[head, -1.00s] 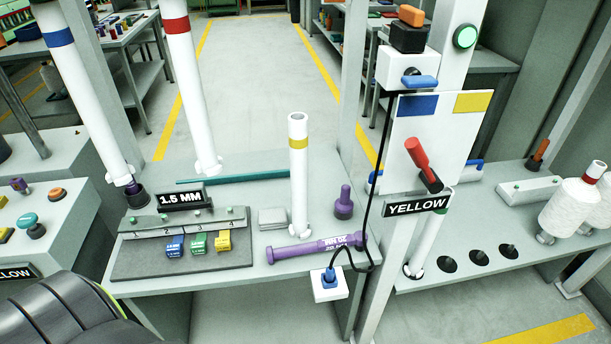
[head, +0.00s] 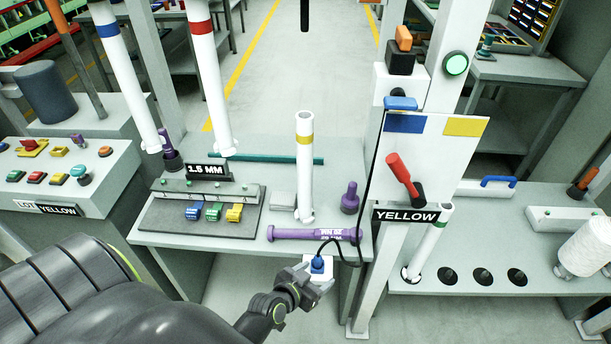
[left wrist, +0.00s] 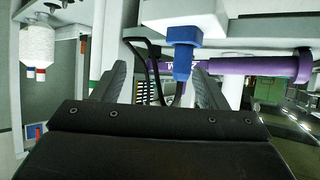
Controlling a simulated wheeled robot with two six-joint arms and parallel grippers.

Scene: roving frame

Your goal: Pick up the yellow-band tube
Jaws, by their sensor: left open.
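The yellow-band tube (head: 305,180) is a white, hollow tube standing upright near the right end of the grey bench, with a yellow band near its top. My left gripper (head: 315,278) is open at the bench's front edge, in front of and below the tube and apart from it. In the left wrist view, the open fingers (left wrist: 160,76) have a blue plug (left wrist: 183,50) ahead of them, and nothing shows gripped. A white upright piece behind the purple tool there may be the tube; I cannot tell. My right gripper is out of view.
A purple tool (head: 310,235) lies across the bench front before the tube. A white socket box (head: 311,275) with a black cable sits at the front edge. A purple peg (head: 350,198) and a post with a YELLOW sign (head: 405,215) stand right of the tube.

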